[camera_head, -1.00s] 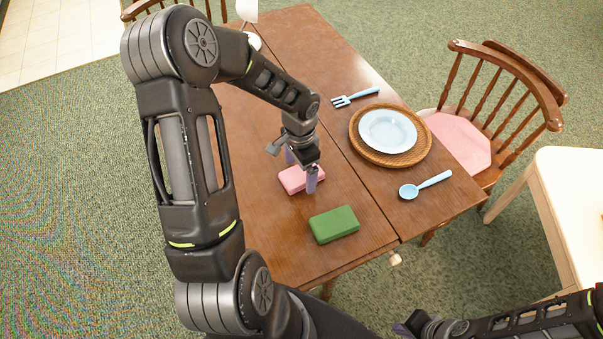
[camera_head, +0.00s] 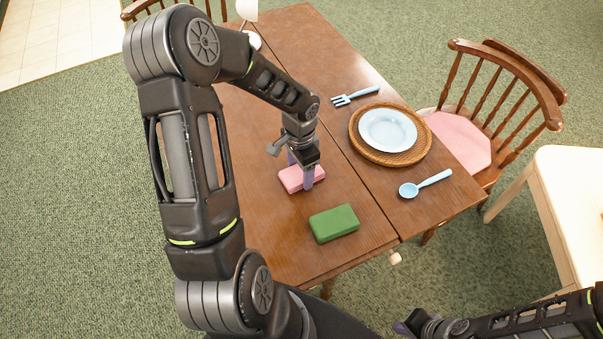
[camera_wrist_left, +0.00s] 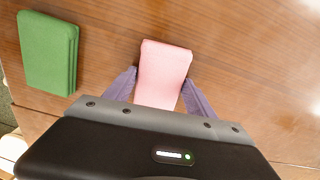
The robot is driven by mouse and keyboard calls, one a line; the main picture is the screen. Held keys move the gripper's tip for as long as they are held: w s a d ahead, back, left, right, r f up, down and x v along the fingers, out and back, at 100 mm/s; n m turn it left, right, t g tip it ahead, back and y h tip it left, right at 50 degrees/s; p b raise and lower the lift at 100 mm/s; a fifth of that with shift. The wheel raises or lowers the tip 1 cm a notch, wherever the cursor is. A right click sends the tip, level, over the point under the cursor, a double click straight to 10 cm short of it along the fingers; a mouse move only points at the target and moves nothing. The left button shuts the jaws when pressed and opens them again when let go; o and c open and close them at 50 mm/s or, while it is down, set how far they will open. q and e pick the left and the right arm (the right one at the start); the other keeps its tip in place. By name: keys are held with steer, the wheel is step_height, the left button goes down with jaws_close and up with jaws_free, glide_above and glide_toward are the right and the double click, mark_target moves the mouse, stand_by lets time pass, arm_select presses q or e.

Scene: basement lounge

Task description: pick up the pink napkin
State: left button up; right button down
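The pink napkin (camera_head: 293,178), a folded block, lies on the wooden table; it also shows in the left wrist view (camera_wrist_left: 163,70). My left gripper (camera_head: 300,170) is over it, pointing down, with one purple finger along each long side. The napkin looks flat on the table, not lifted. My right gripper (camera_head: 403,328) shows only in part at the bottom edge of the head view, away from the table top; its opening is not clear.
A green folded napkin (camera_head: 334,223) lies nearby on the table (camera_head: 270,230). To the right are a light blue plate (camera_head: 388,130) on a woven mat (camera_head: 420,150), a fork (camera_head: 355,96) and a spoon (camera_head: 425,184). A chair (camera_head: 500,90) stands beyond. The table's left part is clear.

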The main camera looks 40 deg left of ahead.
mark_target(300, 173)
arm_select(q)
steer(key=c, duration=0.8)
step_height(300, 173, up, 10)
steer(key=shift+b, duration=0.3)
stand_by(0.5)
